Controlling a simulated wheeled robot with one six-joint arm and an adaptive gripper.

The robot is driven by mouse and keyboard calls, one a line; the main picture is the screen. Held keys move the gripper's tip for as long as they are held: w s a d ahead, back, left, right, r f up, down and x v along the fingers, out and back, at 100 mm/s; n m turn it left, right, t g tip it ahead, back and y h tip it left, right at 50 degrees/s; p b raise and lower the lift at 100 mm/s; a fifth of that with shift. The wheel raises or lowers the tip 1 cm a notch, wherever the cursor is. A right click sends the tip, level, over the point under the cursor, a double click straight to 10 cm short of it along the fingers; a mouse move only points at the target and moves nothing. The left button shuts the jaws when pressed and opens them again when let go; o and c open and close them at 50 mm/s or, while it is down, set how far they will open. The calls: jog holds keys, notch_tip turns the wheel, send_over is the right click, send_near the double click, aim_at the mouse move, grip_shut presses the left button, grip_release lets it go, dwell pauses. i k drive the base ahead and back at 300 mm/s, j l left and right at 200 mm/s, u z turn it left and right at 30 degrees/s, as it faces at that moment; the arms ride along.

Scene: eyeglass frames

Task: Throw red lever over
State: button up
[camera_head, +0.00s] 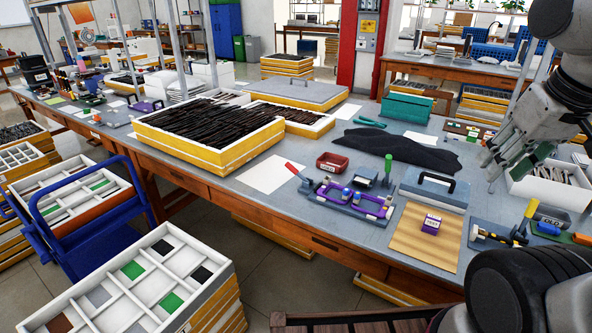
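A red lever (294,169) tilts up to the left from a small dark clamp at the left end of a blue-grey fixture (325,190) on the workbench. The fixture carries purple parts (375,206). My gripper (490,170) hangs at the upper right, above the right part of the bench, well apart from the red lever. Its grey fingers point down and to the left. Nothing shows held in it. The gap between its fingertips is too unclear to read.
White paper (268,175) lies flat left of the lever.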

aim_at(289, 165)
jog(key=i+j+u, duration=0.1)
jog(key=u, duration=0.25)
jog(key=i+u, duration=0.2)
jog(key=u, duration=0.2)
